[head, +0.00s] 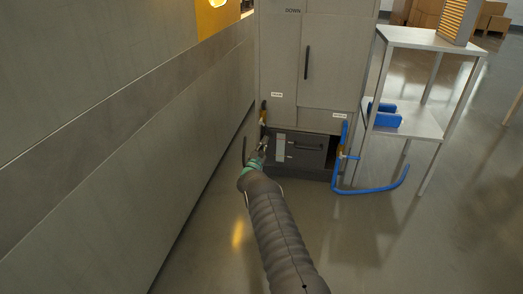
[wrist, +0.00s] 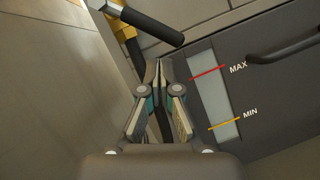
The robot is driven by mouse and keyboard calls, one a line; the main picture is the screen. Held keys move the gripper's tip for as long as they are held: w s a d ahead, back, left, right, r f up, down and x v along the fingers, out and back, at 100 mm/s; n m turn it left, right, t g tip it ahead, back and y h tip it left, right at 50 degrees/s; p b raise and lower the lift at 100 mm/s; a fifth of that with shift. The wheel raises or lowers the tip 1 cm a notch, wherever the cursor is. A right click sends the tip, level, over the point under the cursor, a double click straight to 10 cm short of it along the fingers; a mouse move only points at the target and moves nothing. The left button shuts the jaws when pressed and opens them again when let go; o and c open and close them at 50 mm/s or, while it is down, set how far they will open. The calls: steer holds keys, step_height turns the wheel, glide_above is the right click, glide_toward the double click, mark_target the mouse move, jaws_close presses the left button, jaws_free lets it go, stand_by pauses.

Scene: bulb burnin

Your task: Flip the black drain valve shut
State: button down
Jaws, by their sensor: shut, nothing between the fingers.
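The black drain valve (head: 263,106) is at the lower left of the grey cabinet, close to the wall. In the wrist view, its black lever (wrist: 150,22) slants down to the right from a brass body (wrist: 123,31), across the pipe below rather than in line with it. My gripper (wrist: 158,68) is shut and empty. Its fingertips are just below the lever in the wrist view, with a small gap showing between them. In the head view, my gripper (head: 265,143) is low in front of the cabinet, below the valve; its fingertips are small there.
A dark drawer with a handle (head: 306,146) and a MAX/MIN level strip (wrist: 215,95) is right of my gripper. A blue valve (head: 344,133) with a blue hose (head: 372,191) is further right, beside a metal table (head: 425,40). The wall (head: 120,150) is close on the left.

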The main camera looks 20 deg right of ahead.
mark_target(269, 132)
steer(key=shift+s+d+r, duration=0.1)
steer(key=shift+d+r, duration=0.2)
steer(key=shift+r, duration=0.4)
steer(key=shift+s+d+r, duration=0.1)
steer(key=shift+d+r, duration=0.15)
steer(key=shift+r, duration=0.45)
steer(key=shift+s+d+r, duration=0.1)
steer(key=shift+d+r, duration=0.2)
steer(key=shift+r, duration=0.4)
